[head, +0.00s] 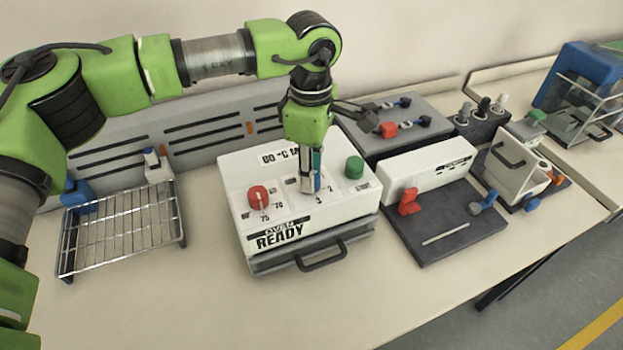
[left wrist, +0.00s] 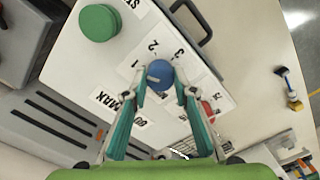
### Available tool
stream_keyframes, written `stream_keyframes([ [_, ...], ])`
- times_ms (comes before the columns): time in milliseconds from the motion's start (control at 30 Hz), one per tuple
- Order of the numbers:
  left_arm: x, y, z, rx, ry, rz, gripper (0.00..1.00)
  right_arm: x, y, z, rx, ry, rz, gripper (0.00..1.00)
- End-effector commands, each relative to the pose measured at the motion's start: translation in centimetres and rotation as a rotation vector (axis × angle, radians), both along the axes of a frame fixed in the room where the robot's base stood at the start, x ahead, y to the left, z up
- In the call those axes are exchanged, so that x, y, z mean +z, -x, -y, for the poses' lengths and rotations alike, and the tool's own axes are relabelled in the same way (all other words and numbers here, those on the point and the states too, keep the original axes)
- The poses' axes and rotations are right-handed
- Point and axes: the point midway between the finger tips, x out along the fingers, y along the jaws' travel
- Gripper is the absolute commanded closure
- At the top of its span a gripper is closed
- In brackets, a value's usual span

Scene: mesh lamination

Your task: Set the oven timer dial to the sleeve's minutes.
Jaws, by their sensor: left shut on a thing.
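The white oven (head: 285,235) stands mid-table, with "OVEN READY" on its front. Its blue timer dial (left wrist: 159,75) has a pale pointer line and sits among the printed marks 1, 2 and 3. The pointer aims left in the left wrist view, nearest the 1 side; its exact setting is hard to tell. My left gripper (head: 311,190) points straight down over the oven top. Its teal fingers (left wrist: 161,92) are closed on both sides of the blue dial. In the head view the gripper mostly hides the dial. I cannot make out a sleeve or its minutes. My right gripper is not in view.
A red dial (head: 259,197) and a green button (head: 354,167) flank the timer dial on the oven top. A wire rack (head: 120,228) stands left. A white unit on a dark base (head: 455,235) stands right. The front table area is bare.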

Motion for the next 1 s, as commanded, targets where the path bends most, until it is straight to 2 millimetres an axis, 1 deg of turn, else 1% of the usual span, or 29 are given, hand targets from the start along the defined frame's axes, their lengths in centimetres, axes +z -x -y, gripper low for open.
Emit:
stream_keyframes([
  [33, -0.3, -0.1, 0.0, -0.041, 0.001, 0.002, 0.96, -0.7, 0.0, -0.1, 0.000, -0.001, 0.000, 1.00],
  [400, -0.1, -0.1, 0.0, -0.392, 0.001, 0.003, 0.96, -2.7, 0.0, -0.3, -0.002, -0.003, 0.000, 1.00],
  [700, 0.0, -0.1, 0.0, -0.659, 0.001, 0.002, 0.96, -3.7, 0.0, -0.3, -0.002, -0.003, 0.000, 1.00],
  [1000, 0.0, -0.1, 0.0, -0.850, 0.001, 0.003, 0.96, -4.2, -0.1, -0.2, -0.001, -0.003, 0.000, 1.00],
])
